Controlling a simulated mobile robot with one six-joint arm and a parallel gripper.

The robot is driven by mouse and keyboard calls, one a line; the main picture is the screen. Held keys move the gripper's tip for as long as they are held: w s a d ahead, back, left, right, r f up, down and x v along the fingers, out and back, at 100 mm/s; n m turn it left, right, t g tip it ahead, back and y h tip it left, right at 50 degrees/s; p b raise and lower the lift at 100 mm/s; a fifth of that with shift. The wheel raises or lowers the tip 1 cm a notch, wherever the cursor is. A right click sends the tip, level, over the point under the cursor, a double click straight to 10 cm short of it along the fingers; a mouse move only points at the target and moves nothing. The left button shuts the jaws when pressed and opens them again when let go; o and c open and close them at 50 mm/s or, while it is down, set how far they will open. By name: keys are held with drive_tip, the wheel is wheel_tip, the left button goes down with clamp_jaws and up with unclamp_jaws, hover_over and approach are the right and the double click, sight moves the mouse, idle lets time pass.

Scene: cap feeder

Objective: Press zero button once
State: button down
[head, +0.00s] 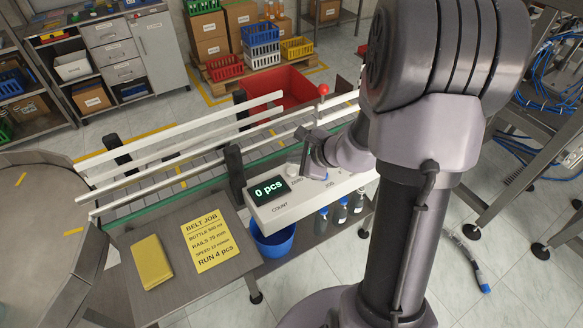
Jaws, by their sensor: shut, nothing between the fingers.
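The white control box (340,189) stands beside the conveyor in the head view. Its dark display (268,190) reads "0 pcs", with COUNT printed below. A ZERO label shows right of the display, and a small pale round part (292,169) sits just above it; I cannot tell for sure that it is the zero button. My gripper (304,168) is shut and empty, tips down, over the box close to the ZERO label. I cannot tell whether its tips touch the box. A JOG label shows further right, partly beside my arm.
The conveyor (180,172) with white rails runs behind the box, with a red-knobbed lever (323,89) rising there. A side table (200,293) holds a yellow job card (211,239) and a yellow block (151,262). A blue bucket (272,240) and several bottles stand below the box.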

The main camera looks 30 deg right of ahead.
sight(294, 173)
wheel_tip(294, 173, up, 4)
drive_tip(key=shift+f+p, duration=0.2)
drive_tip(key=shift+p, duration=0.85)
drive_tip(key=shift+f, duration=0.1)
